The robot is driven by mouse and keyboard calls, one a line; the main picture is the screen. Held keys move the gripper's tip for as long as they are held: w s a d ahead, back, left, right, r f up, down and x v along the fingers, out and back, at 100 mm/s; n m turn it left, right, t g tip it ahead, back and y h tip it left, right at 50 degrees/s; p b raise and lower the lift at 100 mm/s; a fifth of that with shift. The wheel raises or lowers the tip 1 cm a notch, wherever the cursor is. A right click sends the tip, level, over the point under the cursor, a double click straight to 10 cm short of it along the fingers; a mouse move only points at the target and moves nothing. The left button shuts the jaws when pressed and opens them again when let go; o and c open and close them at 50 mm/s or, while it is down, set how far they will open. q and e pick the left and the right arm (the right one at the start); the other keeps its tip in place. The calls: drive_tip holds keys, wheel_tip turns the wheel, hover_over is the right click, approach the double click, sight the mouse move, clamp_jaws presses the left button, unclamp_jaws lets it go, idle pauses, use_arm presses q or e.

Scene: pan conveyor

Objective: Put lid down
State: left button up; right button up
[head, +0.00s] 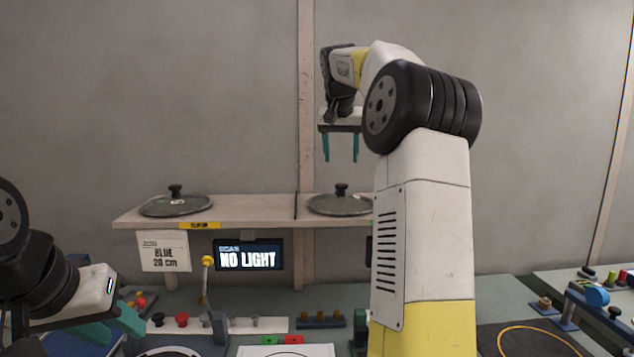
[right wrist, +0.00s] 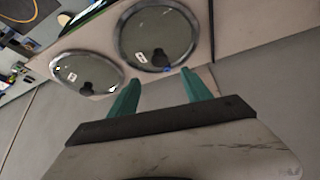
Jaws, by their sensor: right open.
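A glass lid with a dark knob (head: 341,205) lies on the right part of the shelf in the head view. Another such lid (head: 174,206) lies on the shelf at the left. My right gripper (head: 341,161) is open and empty, pointing down above the right-hand lid, apart from it. In the right wrist view the fingers (right wrist: 160,77) point toward a large lid (right wrist: 160,30) with its knob near the tips. A smaller-looking lid (right wrist: 84,74) lies beside it. My left gripper (head: 115,326) is low at the left, and its opening is unclear.
The pale shelf (head: 250,208) has a bare stretch between the lids. A card (head: 163,251) reads "BLUE 28 cm" or similar, and a screen (head: 248,256) reads "NO LIGHT". My right arm hides part of the shelf. Small coloured knobs stand on the bench below.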

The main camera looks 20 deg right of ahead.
drive_tip(key=s+a+f+n+y, duration=0.1)
drive_tip(key=s+a+n, duration=0.1)
drive_tip(key=s+a, duration=0.4)
drive_tip(key=s+a+f+n+y, duration=0.15)
drive_tip(key=s+a, duration=0.25)
drive_tip(key=s, duration=0.4)
drive_tip(key=s+a+f+n+y, duration=0.1)
drive_tip(key=s+a+f, duration=0.3)
drive_tip(key=s+f, duration=0.3)
drive_tip(key=s+a+f+n+y, duration=0.1)
drive_tip(key=s+a+f, duration=0.3)
drive_tip(key=s+f, duration=0.4)
drive_tip(key=s, duration=0.5)
drive_tip(key=shift+t, duration=0.4)
